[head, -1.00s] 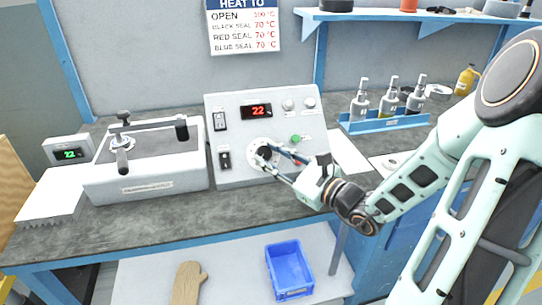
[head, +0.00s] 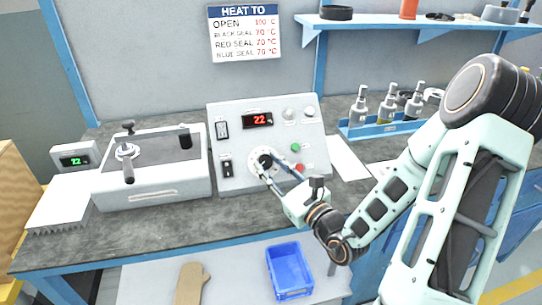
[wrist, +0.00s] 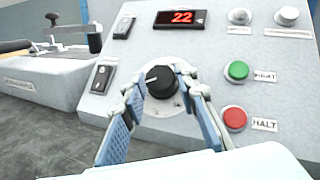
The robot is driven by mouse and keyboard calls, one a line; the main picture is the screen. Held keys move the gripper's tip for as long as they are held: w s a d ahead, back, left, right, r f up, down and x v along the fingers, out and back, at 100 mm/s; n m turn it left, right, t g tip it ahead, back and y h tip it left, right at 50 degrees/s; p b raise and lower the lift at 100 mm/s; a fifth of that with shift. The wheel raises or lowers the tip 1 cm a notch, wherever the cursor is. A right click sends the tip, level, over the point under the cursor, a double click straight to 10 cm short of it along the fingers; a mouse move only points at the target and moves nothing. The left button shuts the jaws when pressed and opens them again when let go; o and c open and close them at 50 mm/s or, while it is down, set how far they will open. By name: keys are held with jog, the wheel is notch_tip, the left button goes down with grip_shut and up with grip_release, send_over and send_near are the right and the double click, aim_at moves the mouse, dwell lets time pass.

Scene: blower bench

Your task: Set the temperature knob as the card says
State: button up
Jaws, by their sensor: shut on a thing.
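The black temperature knob (wrist: 161,82) with a white pointer line sits on a pale dial on the control panel; it also shows in the head view (head: 265,160). The line points to the left and slightly down. My gripper (wrist: 160,84) is shut on the knob, one finger on each side. The red display (wrist: 181,17) above reads 22. The card (head: 244,33) on the wall is headed HEAT TO. Its small rows seem to read open 100 °C, and black seal, red seal and blue seal 70 °C each. The dial's markings are too small to read.
A green button (wrist: 236,70) and a red HALT button (wrist: 233,118) are close to the right finger. Two rocker switches are at the panel's left. A white machine with a lever (head: 152,181) stands left. A blue bin (head: 289,270) is below the bench.

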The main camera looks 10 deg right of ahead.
jog(key=m+h+p, duration=0.1)
jog(key=m+p, duration=0.1)
jog(key=p, duration=0.1)
jog(key=shift+a+r+t+h, duration=0.15)
jog(key=shift+a+t+h, duration=0.05)
jog(key=shift+t+h, duration=0.2)
jog(key=shift+a+f+m+t+h+p, duration=0.1)
jog(key=shift+f+m+t+h+p, duration=0.05)
jog(key=shift+m+h+p, duration=0.4)
jog(key=shift+f+m+t+h+p, duration=0.15)
jog(key=shift+m+h+p, duration=0.2)
jog(key=shift+m+h, duration=0.6)
jog(key=shift+m, duration=0.3)
jog(key=o, duration=1.2)
jog(key=shift+c, duration=0.2)
jog(key=shift+n, duration=0.3)
jog(key=n+y+b, duration=0.2)
jog(key=shift+d+n+y, duration=0.25)
jog(key=shift+n+y, duration=0.05)
jog(key=shift+n, duration=0.1)
jog(key=shift+n+g+y+b, duration=0.4)
jog(key=shift+n+y+b, duration=0.1)
jog(key=shift+b, duration=0.5)
